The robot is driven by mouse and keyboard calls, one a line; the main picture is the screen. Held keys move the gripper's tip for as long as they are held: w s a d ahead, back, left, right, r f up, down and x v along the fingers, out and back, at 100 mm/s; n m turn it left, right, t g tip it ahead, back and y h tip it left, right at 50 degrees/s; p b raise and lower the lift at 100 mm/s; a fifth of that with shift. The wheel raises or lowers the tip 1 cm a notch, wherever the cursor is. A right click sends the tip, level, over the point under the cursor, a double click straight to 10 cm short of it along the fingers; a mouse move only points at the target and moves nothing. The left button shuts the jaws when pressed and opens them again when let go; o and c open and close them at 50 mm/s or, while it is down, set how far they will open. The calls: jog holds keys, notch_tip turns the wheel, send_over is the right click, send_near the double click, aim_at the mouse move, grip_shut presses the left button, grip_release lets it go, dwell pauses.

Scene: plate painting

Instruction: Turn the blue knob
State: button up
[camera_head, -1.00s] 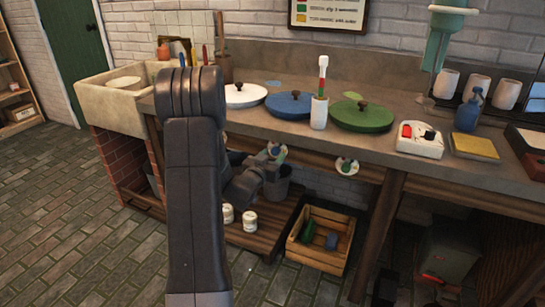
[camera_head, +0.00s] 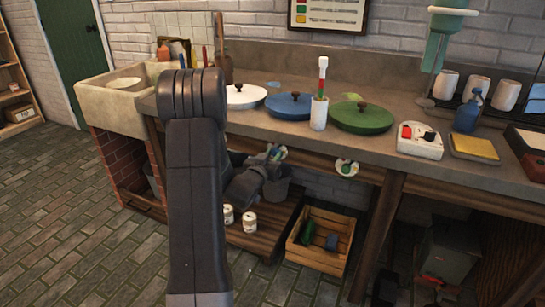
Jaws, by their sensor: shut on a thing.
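Two small knobs on pale round plates sit on the front rail under the worktop. The left one, the blue knob (camera_head: 281,153), is mostly covered by my gripper (camera_head: 273,160), and only its plate edge and a little blue-green show. My gripper comes from the left, low under the worktop edge, and is shut on this knob. Its fingertips are small and partly hidden. The right knob (camera_head: 346,168) looks green, stands apart from my gripper and is fully visible.
Above the knobs, a blue lidded disc (camera_head: 291,106), a green one (camera_head: 362,118) and a white holder with a striped stick (camera_head: 319,113) stand on the worktop (camera_head: 390,163). A grey bucket (camera_head: 278,190) and wooden crate (camera_head: 320,240) are below. Floor in front is clear.

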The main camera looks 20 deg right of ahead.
jog(key=n+p, duration=0.1)
jog(key=n, duration=0.4)
jog(key=shift+r+n+p, duration=0.1)
jog(key=shift+n+p, duration=0.2)
jog(key=n+p, duration=0.2)
jog(key=n, duration=0.4)
jog(key=n+p, duration=0.2)
jog(key=n, duration=0.4)
jog(key=shift+n, duration=0.3)
jog(key=n+p, duration=0.2)
jog(key=n, duration=0.2)
jog(key=shift+n, duration=0.4)
jog(key=shift+s, duration=0.1)
jog(key=o, duration=1)
jog(key=v, duration=1.3)
jog(key=shift+s+a, duration=0.25)
